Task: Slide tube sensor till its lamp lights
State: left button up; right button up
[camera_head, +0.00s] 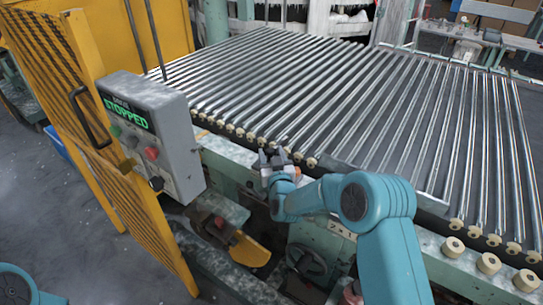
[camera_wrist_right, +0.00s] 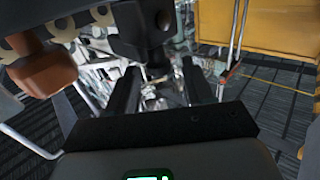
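My right gripper (camera_head: 274,157) is at the near edge of the roller bed, beside the beige roller ends, with its two fingers apart. In the right wrist view the fingers (camera_wrist_right: 160,80) are dark and spread, with a gap between them. A black block (camera_wrist_right: 140,30) with a round part lies just beyond the fingertips; it may be the tube sensor, but I cannot tell, nor whether the fingers touch it. No sensor lamp can be made out. My left gripper is out of view.
A grey control box (camera_head: 160,130) reading STOPPED stands at left by a yellow mesh guard (camera_head: 75,100). In the wrist view, an orange-brown rounded part (camera_wrist_right: 50,72) is close at left.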

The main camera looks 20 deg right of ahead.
jog(key=s+a+b, duration=0.2)
jog(key=s+b, duration=0.2)
jog(key=s, duration=1.2)
jog(key=shift+s, duration=0.1)
